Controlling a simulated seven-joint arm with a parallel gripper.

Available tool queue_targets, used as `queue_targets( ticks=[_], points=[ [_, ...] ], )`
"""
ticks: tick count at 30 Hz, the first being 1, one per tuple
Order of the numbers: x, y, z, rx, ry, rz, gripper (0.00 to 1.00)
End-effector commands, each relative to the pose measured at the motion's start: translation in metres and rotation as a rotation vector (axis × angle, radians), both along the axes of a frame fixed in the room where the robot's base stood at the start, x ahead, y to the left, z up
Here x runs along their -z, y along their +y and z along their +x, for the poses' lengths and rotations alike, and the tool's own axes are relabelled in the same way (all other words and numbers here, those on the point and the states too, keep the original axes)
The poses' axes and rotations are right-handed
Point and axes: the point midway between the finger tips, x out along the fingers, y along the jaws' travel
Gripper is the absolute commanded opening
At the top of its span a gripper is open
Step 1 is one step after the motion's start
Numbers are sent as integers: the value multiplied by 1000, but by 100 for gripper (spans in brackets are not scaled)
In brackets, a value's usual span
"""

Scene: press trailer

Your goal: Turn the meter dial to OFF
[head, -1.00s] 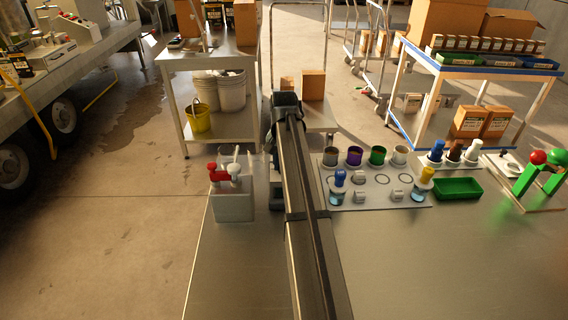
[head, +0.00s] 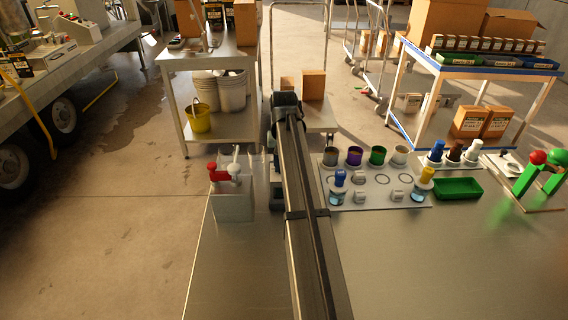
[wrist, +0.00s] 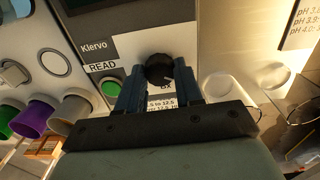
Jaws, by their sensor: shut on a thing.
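The meter's black dial (wrist: 158,68) shows in the wrist view, on a panel marked "Klervo". My gripper (wrist: 160,74) is shut on the dial, with one blue-grey finger at its left and one at its right. A small white pointer mark shows at the dial's right side, towards the lower right. Only a piece of lettering shows below the dial; I cannot read an OFF mark. A green button (wrist: 108,87) sits left of the dial under the word READ. In the head view my arm hides the dial and the fingertips.
A grey container (head: 233,205) with red and white handles stands left of my arm. A white tray (head: 385,203) with several coloured cups is right of it, then a green bin (head: 458,188). The near bench top is clear. A transparent vessel (wrist: 300,120) shows at the wrist view's right.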

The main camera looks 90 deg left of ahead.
Motion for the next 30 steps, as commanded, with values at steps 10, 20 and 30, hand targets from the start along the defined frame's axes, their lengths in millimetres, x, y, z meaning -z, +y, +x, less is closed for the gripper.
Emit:
queue_targets(
  ticks=[10, 20, 30],
  points=[
    [0, -1, 0, 0, 0, -1, 56],
    [-2, 0, 0, 1, 0, 0, 61],
    [-47, 1, 0, 1, 0, 2, 61]
  ],
)
